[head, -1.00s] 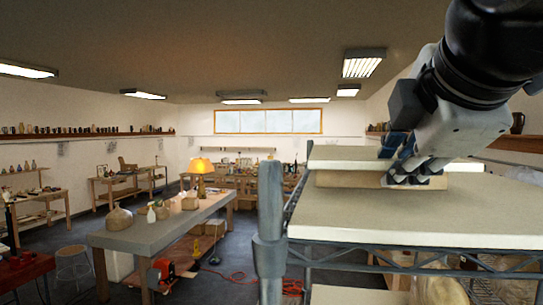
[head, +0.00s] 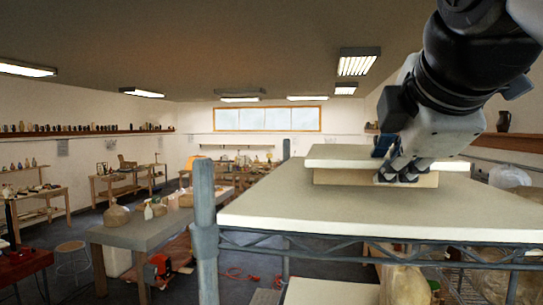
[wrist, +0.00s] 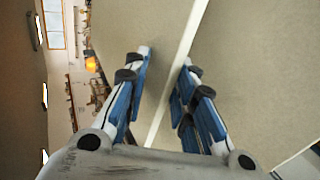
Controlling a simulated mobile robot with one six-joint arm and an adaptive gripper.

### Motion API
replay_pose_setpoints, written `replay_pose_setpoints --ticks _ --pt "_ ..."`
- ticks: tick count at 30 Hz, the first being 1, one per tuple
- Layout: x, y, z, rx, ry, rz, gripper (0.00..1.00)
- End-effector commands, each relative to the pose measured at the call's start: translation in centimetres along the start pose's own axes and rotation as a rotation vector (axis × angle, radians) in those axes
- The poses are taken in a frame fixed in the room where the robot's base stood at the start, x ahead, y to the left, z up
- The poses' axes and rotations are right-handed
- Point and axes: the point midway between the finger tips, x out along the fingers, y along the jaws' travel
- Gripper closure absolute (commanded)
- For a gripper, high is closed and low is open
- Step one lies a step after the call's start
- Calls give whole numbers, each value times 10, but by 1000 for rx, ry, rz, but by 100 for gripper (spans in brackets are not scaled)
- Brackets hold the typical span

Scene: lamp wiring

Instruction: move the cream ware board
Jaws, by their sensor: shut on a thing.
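The cream ware board (head: 335,155) is a flat, pale slab at the back of the upper shelf. It lies over a tan layer (head: 335,177) that shows along its front side. My gripper (head: 405,172) is shut on the board at its front edge, with the arm coming down from the upper right. In the wrist view the board's broad face (wrist: 145,25) fills the upper middle, and its pale edge runs between the two blue-padded fingers (wrist: 165,80). The finger contact under the edge is hidden.
The cream shelf top (head: 300,215) has wide bare room in front of the board. A grey post (head: 204,240) stands at its left corner, and wrapped goods (head: 405,285) sit below. A grey worktable (head: 150,232) is further left.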

Motion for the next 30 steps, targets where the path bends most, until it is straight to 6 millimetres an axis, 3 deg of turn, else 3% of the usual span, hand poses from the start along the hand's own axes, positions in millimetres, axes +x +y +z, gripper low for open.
replay_pose_setpoints --ticks 2,3,13,23,30 --pt "2 -2 0 -3 1 -9 100" --pt "2 -2 -1 -3 1 -9 75" --pt "1 -1 -1 -3 3 -4 53" --pt "-1 0 -1 -3 3 0 53" --pt "-34 1 -1 -3 5 5 53"
